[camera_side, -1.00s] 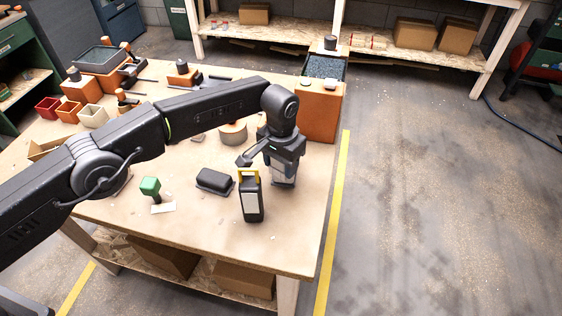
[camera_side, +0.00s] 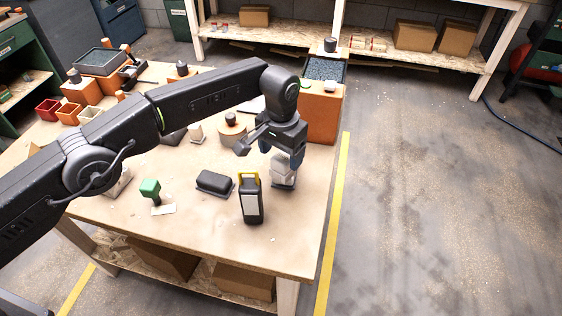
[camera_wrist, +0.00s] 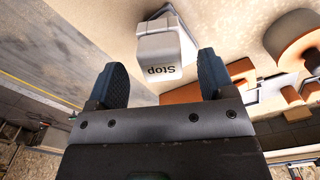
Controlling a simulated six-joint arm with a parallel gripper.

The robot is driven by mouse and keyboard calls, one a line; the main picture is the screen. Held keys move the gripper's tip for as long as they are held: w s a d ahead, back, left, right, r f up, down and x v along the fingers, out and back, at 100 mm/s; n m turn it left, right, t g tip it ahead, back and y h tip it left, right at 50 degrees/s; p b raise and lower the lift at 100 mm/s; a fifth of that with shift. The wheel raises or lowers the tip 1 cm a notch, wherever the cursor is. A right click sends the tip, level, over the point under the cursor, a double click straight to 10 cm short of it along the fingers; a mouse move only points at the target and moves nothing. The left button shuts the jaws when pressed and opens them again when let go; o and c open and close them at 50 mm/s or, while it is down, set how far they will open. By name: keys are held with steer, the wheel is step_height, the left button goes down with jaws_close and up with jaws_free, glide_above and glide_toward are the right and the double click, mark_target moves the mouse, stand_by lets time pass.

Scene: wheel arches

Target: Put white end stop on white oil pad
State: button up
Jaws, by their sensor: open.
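The white end stop (camera_side: 283,173), a pale block, stands upright near the table's right edge. In the wrist view its top (camera_wrist: 160,52) reads "Stop", upside down. A thin flat piece shows at its foot; I cannot tell whether this is the white oil pad. A pale flat pad (camera_side: 165,210) lies under the green-topped piece (camera_side: 150,188) at the left front. My gripper (camera_side: 288,157) is open and empty just above the white end stop. In the wrist view its fingertips (camera_wrist: 162,70) are spread to either side, with the stop between and beyond them.
A black and yellow lamp-like item (camera_side: 250,198) stands close in front of the stop. A dark rounded block (camera_side: 214,181) lies left of it. A round wooden piece (camera_side: 231,136) and an orange box (camera_side: 320,115) are behind. The front table strip is clear.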

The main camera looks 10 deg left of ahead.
mark_target(280, 158)
steer(key=shift+r, duration=1.55)
steer(key=shift+a+r, duration=0.1)
steer(key=shift+r, duration=0.15)
steer(key=s+a+r+n+t, duration=0.1)
steer(key=a+r, duration=0.5)
steer(key=r, duration=0.3)
steer(key=a+r+n+t, duration=0.1)
steer(key=a+r, duration=0.6)
steer(key=r, duration=0.1)
steer(key=s+a+r+t, duration=0.1)
steer(key=s+a+r, duration=0.6)
steer(key=s+a, duration=0.3)
steer(key=s+a+f+n+t, duration=0.1)
steer(key=s+a+f, duration=0.1)
steer(key=s, duration=0.4)
steer(key=s+a+f, duration=0.3)
steer(key=s+a, duration=0.1)
steer(key=s, duration=0.3)
steer(key=s+a+f+n+t, duration=0.1)
steer(key=s+a+f, duration=0.1)
steer(key=s, duration=0.5)
steer(key=shift+a+f+n+t, duration=0.3)
steer(key=shift+a, duration=0.6)
